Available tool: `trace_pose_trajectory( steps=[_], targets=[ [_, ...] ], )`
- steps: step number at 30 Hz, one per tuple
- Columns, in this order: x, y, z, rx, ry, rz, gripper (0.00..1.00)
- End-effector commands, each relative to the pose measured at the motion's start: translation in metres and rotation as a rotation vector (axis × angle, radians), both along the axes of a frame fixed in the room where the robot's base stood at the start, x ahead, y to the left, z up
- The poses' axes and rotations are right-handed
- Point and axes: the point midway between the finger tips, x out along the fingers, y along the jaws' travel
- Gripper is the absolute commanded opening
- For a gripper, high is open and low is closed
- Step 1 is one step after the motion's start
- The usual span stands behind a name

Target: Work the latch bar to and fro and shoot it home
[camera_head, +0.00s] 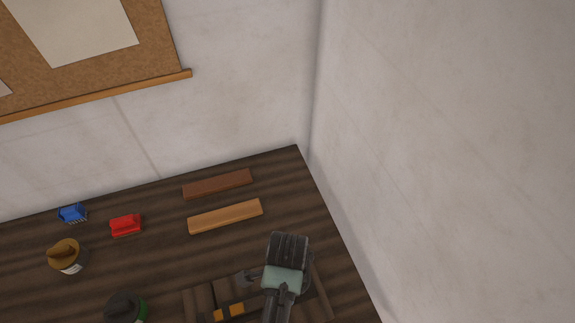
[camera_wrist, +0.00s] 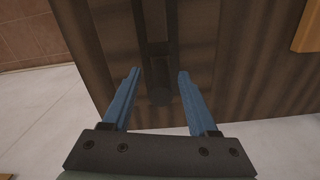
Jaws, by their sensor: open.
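In the wrist view a dark bar (camera_wrist: 158,50) with a rounded knob-like end (camera_wrist: 160,97) lies on the brown wooden surface. It looks like the latch bar, but the shadow makes this unsure. My gripper (camera_wrist: 159,74) has two blue fingers spread apart, one to each side of the bar, with nothing held between them. I cannot tell whether they touch it. In the head view my gripper (camera_head: 287,265) is above a dark wooden assembly (camera_head: 200,300) with two orange pieces (camera_head: 236,310). The gripper hides part of this assembly, and its fingertips are not visible there.
On the dark table (camera_head: 100,270) lie a reddish-brown strip (camera_head: 217,184), a lighter wooden strip (camera_head: 225,217), a red clip-like item (camera_head: 125,225) and a blue one (camera_head: 73,213). A brown-topped item (camera_head: 65,256) and a dark-green one (camera_head: 126,308) stand left. A wall (camera_head: 450,150) rises at right.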

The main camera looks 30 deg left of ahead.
Motion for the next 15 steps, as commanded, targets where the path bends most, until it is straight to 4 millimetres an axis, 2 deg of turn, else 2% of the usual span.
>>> trace_pose_trajectory(
  steps=[6,15],
  targets=[
    [0.000,0.000,-0.016,0.001,-0.001,0.001,0.59],
    [0.000,0.000,-0.018,0.001,-0.001,0.001,0.59]
  ],
)
